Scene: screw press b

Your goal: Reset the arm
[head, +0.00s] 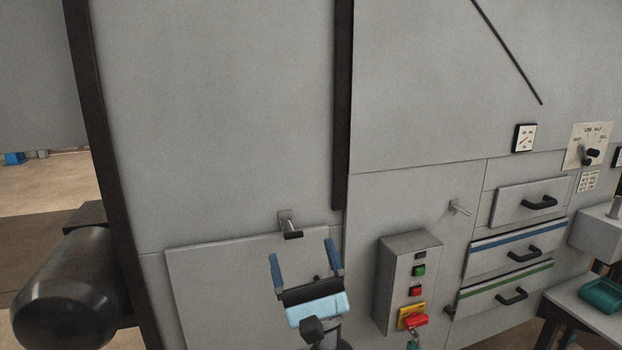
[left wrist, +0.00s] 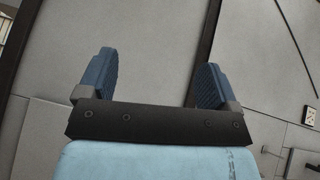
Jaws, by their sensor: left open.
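My left gripper (head: 306,262) is in the lower middle of the head view, in front of the grey machine panel (head: 215,290). Its two blue fingers stand wide apart and point up, with nothing between them. In the left wrist view the open fingers (left wrist: 153,80) show against the grey machine wall, apart and empty. My right gripper is not in view.
A grey control box (head: 408,280) with green, red and yellow buttons juts out to the right. Further right are drawers with black handles (head: 522,252), a gauge (head: 524,138) and a selector dial (head: 588,148). A dark cylinder (head: 70,290) stands at lower left.

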